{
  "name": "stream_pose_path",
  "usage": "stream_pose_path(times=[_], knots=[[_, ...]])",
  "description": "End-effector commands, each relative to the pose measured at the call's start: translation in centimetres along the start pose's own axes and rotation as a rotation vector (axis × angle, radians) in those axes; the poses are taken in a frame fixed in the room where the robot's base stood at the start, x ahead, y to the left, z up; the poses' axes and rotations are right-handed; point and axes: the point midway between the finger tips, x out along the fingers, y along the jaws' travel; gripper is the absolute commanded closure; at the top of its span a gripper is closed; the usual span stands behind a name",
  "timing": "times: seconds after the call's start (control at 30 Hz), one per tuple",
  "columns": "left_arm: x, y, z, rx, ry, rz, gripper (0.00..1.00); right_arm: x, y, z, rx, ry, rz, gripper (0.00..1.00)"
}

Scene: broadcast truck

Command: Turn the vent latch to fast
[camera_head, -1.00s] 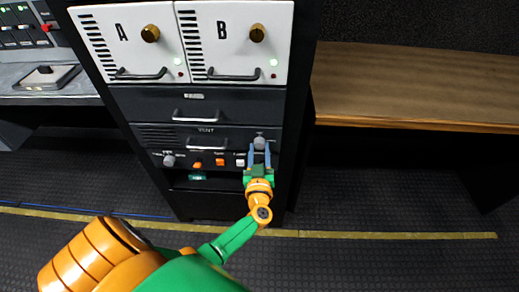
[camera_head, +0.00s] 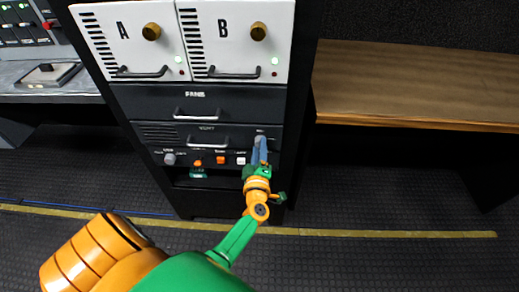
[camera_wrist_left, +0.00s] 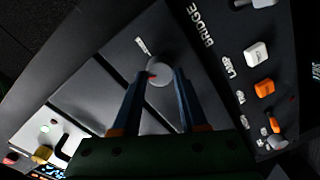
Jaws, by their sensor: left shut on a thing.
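The vent drawer front (camera_head: 220,142), labelled VENT, sits low in the black rack. At its right end is a round grey knob (camera_head: 260,138), which I take as the vent latch; its small label is too small to read. In the left wrist view the knob (camera_wrist_left: 160,70) shows between the fingertips, with a small red mark at its left edge. My left gripper (camera_head: 260,151) is shut on the knob, with its blue fingers on either side of it. The knob's exact setting cannot be read. My right gripper is not in view.
Below VENT is a row with a grey knob (camera_head: 169,159), an orange rocker (camera_head: 221,160) and a white rocker (camera_head: 241,160). Drawer handles (camera_head: 197,115) and the A and B modules (camera_head: 235,40) stand above. A wooden desk (camera_head: 420,85) is at right.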

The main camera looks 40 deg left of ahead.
Motion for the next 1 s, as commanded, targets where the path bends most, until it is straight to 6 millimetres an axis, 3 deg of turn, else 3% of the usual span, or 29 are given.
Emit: stream_pose_path(times=[0.43, 1.0], knots=[[-0.01, -0.16, -0.01, -0.274, -0.011, 0.002, 1.00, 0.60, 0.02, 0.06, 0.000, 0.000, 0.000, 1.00], [-0.01, -0.11, -0.02, -0.347, -0.015, 0.002, 1.00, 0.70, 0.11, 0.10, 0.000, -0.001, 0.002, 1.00]])
